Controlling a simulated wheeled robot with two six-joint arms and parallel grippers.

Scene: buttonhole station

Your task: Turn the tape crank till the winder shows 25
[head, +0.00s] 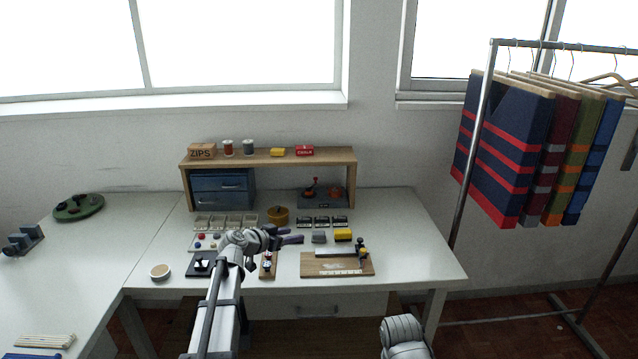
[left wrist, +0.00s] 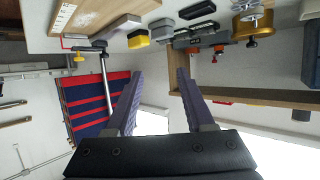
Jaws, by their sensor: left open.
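My left gripper (head: 294,239) is over the middle of the table, in front of the shelf. Its purple fingers are open and empty in the left wrist view (left wrist: 158,75).
The wooden shelf (head: 268,157) spans the table's back, with a blue drawer box (head: 222,190) under its left end. The table's right side is clear.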

